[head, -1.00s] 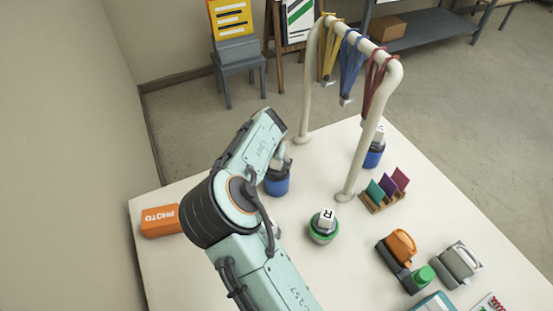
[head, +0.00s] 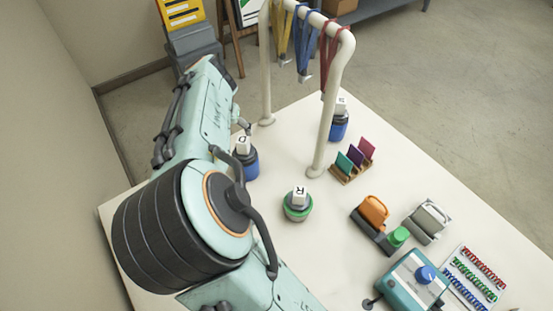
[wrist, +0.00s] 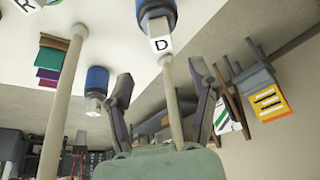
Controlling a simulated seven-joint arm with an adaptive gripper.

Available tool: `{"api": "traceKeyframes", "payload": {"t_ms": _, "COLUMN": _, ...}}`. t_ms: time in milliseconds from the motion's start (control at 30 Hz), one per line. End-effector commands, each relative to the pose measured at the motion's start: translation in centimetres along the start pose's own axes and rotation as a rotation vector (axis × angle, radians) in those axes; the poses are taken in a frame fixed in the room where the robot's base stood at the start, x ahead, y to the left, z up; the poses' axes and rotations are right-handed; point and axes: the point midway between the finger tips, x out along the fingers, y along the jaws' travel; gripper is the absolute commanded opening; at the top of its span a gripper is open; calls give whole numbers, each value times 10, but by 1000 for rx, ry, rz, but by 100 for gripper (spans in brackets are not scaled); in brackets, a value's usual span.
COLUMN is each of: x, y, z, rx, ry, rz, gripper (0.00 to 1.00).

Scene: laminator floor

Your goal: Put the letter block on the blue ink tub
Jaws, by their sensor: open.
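A white letter block marked D (head: 243,145) sits on top of a blue ink tub (head: 250,165) beside my arm. The same block (wrist: 161,44) and tub (wrist: 156,12) show in the wrist view, which looks upside down. My gripper (wrist: 160,70) is open, its fingers spread, with the D block just beyond the fingertips and not held. In the head view my arm mostly hides the gripper. A block marked R (head: 299,195) sits on a green tub (head: 297,212). Another blue tub (head: 338,131) behind the rack post carries a white block (head: 341,107), its letter unclear.
A cream rack (head: 320,148) with hanging lanyards (head: 305,45) rises close to the D tub. A card holder (head: 350,172), an orange punch (head: 374,212), a grey device (head: 428,220) and a teal machine (head: 408,285) stand to the right. Table space around the green tub is clear.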

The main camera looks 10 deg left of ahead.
Motion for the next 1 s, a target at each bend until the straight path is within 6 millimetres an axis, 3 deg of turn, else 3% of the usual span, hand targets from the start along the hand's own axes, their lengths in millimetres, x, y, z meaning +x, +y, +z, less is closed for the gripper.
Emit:
{"api": "traceKeyframes", "payload": {"t_ms": 167, "x": 0, "y": 1, "z": 0, "rx": 1, "ry": -1, "rz": 0, "gripper": 58}}
{"api": "traceKeyframes", "payload": {"t_ms": 267, "x": -2, "y": 16, "z": 0, "rx": 25, "ry": -29, "rz": -3, "gripper": 58}}
{"api": "traceKeyframes", "payload": {"t_ms": 367, "x": -11, "y": 59, "z": 8, "rx": 79, "ry": -114, "rz": -21, "gripper": 58}}
{"api": "traceKeyframes", "payload": {"t_ms": 433, "x": -25, "y": 100, "z": 23, "rx": 115, "ry": -198, "rz": -52, "gripper": 58}}
{"api": "traceKeyframes", "payload": {"t_ms": 600, "x": -83, "y": 182, "z": 95, "rx": 91, "ry": -340, "rz": -157, "gripper": 58}}
{"api": "traceKeyframes", "payload": {"t_ms": 700, "x": -112, "y": 211, "z": 145, "rx": 29, "ry": -364, "rz": -173, "gripper": 58}}
{"api": "traceKeyframes", "payload": {"t_ms": 833, "x": -130, "y": 233, "z": 199, "rx": -42, "ry": -378, "rz": -137, "gripper": 58}}
{"api": "traceKeyframes", "payload": {"t_ms": 1000, "x": -135, "y": 244, "z": 235, "rx": -86, "ry": -397, "rz": -90, "gripper": 58}}
